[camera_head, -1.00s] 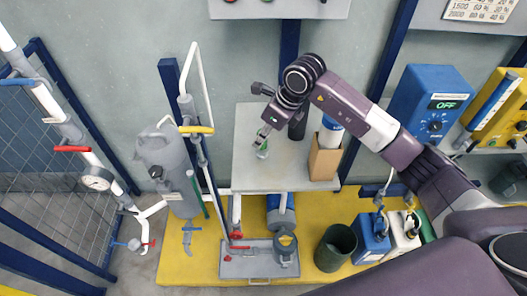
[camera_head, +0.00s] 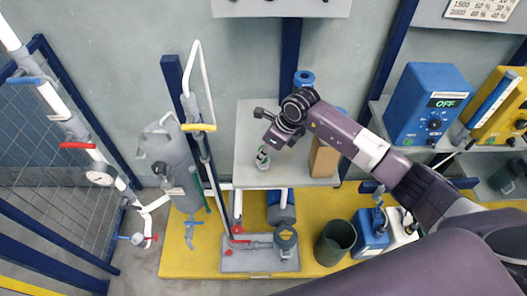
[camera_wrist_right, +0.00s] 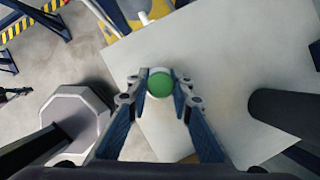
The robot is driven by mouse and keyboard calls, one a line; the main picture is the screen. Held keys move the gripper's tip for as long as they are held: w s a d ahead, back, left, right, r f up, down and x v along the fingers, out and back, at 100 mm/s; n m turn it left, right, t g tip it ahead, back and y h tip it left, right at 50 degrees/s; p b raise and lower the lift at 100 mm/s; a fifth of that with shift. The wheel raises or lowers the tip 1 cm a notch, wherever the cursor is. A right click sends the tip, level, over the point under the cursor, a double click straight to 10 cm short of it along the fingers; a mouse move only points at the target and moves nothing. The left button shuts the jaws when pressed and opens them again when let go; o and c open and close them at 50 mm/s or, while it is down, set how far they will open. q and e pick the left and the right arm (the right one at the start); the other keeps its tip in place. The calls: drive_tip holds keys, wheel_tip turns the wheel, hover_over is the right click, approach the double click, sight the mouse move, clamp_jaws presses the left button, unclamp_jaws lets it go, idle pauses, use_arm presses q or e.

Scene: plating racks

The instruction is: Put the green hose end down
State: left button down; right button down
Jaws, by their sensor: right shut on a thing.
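My right gripper (camera_head: 264,152) is over the grey shelf plate (camera_head: 248,122), near its left part. In the right wrist view the gripper (camera_wrist_right: 160,88) has its fingertips shut on the green hose end (camera_wrist_right: 160,84), seen as a round green face with a pale rim. In the head view the hose end (camera_head: 263,161) is small under the fingers, over the plate. I cannot tell whether it touches the plate. No hose trailing from it can be made out. My left gripper is not in view.
A brown cardboard box (camera_head: 323,158) stands on the plate's right side, partly behind my arm. A blue ring-shaped thing (camera_head: 304,78) shows behind my wrist. A grey tank and pipes stand to the left. The plate's left part is bare. A dark bin (camera_head: 335,243) stands below.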

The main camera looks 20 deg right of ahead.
drive_tip(key=c, duration=1.7)
unclamp_jaws()
drive_tip(key=shift+r, duration=0.15)
drive_tip(key=shift+d+r, duration=0.15)
drive_tip(key=shift+r, duration=0.1)
drive_tip(key=b+v, duration=0.1)
drive_tip(key=v, duration=1)
drive_tip(key=shift+s+r+b, duration=0.1)
drive_tip(key=shift+r+b, duration=0.15)
drive_tip(key=shift+b, duration=0.15)
